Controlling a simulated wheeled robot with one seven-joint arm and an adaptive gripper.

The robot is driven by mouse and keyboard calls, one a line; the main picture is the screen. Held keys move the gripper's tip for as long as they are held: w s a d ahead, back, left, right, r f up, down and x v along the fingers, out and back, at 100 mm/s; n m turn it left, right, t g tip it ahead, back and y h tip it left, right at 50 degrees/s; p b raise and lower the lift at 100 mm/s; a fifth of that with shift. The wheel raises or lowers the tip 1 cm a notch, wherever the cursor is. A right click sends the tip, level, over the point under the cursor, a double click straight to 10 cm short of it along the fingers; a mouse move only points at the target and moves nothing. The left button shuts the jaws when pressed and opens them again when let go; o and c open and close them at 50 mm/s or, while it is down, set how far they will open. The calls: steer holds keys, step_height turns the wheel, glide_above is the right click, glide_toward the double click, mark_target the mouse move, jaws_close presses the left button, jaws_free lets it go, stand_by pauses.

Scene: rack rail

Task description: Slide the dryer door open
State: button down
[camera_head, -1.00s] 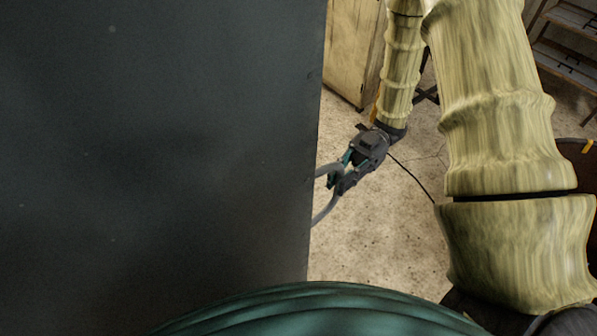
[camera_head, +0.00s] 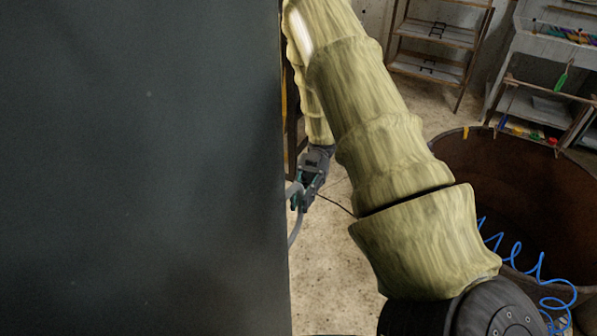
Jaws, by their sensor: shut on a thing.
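A large flat dark grey panel (camera_head: 140,170), which looks like the dryer door seen close up, fills the left half of the view. A curved grey handle (camera_head: 295,232) sticks out past its right edge. My gripper (camera_head: 299,196) is shut on the handle near its upper part, just right of the panel edge. My pale yellow-green arm reaches down to it from the upper middle. The handle's mounting and the panel's far face are hidden.
A big rusty brown round tub (camera_head: 505,185) with a coiled blue hose (camera_head: 540,270) stands at the right. A wooden shelf rack (camera_head: 435,40) and a bench with tools (camera_head: 550,80) stand behind. Bare concrete floor (camera_head: 335,275) shows between panel and arm.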

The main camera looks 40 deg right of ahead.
steer(key=c, duration=1.4)
jaws_free()
steer(key=shift+s, duration=0.1)
steer(key=v, duration=1.2)
steer(key=shift+d+f, duration=0.1)
